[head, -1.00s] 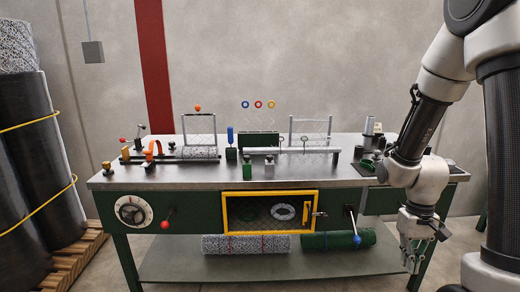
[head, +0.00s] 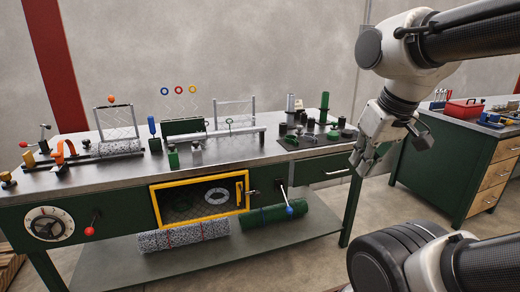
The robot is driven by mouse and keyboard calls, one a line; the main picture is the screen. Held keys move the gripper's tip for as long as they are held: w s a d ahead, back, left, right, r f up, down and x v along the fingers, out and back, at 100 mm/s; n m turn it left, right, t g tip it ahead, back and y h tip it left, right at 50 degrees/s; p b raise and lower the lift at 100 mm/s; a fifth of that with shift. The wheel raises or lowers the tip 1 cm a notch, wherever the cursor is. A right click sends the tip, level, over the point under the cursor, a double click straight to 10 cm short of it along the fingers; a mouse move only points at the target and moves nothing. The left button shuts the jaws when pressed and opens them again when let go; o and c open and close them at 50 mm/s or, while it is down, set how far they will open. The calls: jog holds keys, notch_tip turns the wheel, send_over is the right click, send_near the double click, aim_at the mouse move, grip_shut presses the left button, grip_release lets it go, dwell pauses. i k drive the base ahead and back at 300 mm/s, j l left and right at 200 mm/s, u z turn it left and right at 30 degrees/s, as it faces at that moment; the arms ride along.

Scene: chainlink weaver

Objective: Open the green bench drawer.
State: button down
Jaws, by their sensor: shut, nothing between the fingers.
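The green bench drawer (head: 318,174) is in the right end of the long workbench's front. Its front looks flush with the bench, so it appears closed. A short bar handle (head: 337,172) is on it, close to my gripper in the picture. My gripper (head: 364,168) hangs pointing down at the bench's right end. It is shut and empty. It appears apart from the handle, though the depth gap is hard to judge.
A yellow-framed mesh door (head: 200,214) and a blue-tipped lever (head: 288,205) are left of the drawer. Mesh rolls lie on the lower shelf (head: 225,258). A second green cabinet (head: 440,175) with wooden drawers stands right, with bare floor between.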

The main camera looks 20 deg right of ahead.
aim_at(307, 171)
jog(key=i+l, duration=0.1)
jog(key=l, duration=0.2)
jog(key=i+l, duration=0.1)
jog(key=l, duration=0.25)
jog(key=i+l, duration=0.1)
jog(key=l, duration=0.2)
jog(key=i+l, duration=0.15)
jog(key=l, duration=0.2)
